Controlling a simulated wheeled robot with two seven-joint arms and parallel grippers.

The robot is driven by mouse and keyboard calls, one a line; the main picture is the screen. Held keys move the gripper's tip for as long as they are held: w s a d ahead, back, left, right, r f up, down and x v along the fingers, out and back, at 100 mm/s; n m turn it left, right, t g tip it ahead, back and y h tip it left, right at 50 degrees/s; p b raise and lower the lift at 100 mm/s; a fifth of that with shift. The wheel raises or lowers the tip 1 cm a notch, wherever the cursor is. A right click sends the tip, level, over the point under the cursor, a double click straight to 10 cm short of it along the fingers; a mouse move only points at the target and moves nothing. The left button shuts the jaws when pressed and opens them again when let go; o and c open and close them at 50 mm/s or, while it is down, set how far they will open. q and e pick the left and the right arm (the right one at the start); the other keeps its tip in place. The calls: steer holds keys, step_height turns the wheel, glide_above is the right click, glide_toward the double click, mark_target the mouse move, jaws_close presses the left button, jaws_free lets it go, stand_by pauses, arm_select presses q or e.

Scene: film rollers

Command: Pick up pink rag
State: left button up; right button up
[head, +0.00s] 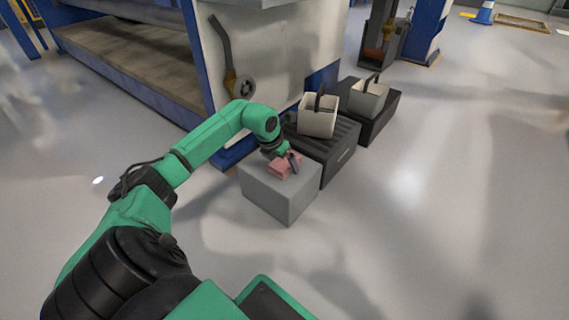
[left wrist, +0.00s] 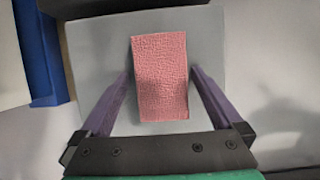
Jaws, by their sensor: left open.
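The pink rag (head: 283,167) lies on top of a grey box (head: 281,201) in the head view. In the left wrist view the rag (left wrist: 161,78) is a textured pink rectangle on the grey box top (left wrist: 205,60). My left gripper (head: 291,161) is at the rag, above the box. In the left wrist view its two dark purple fingers (left wrist: 161,82) stand apart, one on each side of the rag. I cannot tell if they touch it. My right gripper is not in view.
Behind the grey box stand black crates (head: 326,149) with a white bucket (head: 318,120) and a second white bucket (head: 368,97). A large machine with a white and blue side panel (head: 262,55) rises behind my left arm. The floor to the right is clear.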

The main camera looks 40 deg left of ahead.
arm_select(q)
steer(key=shift+f, duration=0.1)
steer(key=c, duration=1.2)
steer(key=shift+o, duration=0.2)
